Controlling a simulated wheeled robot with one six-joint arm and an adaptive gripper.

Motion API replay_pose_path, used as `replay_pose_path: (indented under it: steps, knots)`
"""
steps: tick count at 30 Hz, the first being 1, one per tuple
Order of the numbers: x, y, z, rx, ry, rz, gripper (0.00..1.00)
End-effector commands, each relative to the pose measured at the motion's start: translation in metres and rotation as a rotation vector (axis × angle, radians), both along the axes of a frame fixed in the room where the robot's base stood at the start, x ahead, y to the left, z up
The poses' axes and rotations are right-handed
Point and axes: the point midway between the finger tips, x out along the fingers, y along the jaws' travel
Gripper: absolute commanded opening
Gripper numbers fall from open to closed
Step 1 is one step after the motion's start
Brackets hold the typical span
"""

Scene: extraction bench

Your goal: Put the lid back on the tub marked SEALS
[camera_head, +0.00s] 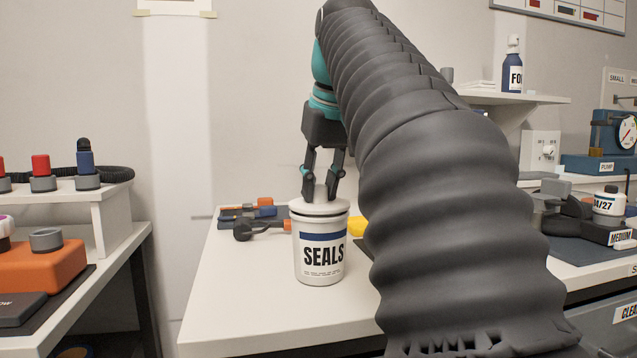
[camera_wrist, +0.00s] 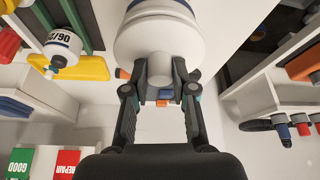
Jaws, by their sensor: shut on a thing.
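The white tub marked SEALS (camera_head: 322,255), with a dark blue band, stands upright on the white bench. Its round white lid (camera_head: 319,208) is at the tub's mouth, roughly level; I cannot tell whether it is fully seated or slightly above the rim. My gripper (camera_head: 321,190) points down from above, its fingers shut on the lid's knob. In the wrist view, my gripper (camera_wrist: 160,78) has a finger on each side of the pale knob, and the lid (camera_wrist: 160,35) covers the tub's opening. The tub's blue band shows beyond it.
Orange-and-dark tools (camera_head: 262,211) lie behind the tub at left. A yellow item (camera_head: 357,226) is close to its right, partly hidden by my arm. The bench's front left is clear. A side table with an orange block (camera_head: 40,268) stands at left.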

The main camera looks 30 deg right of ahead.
Motion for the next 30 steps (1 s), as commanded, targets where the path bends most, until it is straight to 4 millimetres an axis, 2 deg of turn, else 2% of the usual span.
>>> replay_pose_path:
  steps: [26,27,29,30]
  knots:
    - [-0.0001,0.0,-0.0042,0.0,0.001,0.0,0.02]
    - [-0.0001,0.0,-0.0042,0.0,0.001,0.0,0.36]
    - [-0.0001,0.0,-0.0042,0.0,0.001,0.0,0.51]
    - [0.0,0.0,-0.0042,0.0,0.001,0.0,0.55]
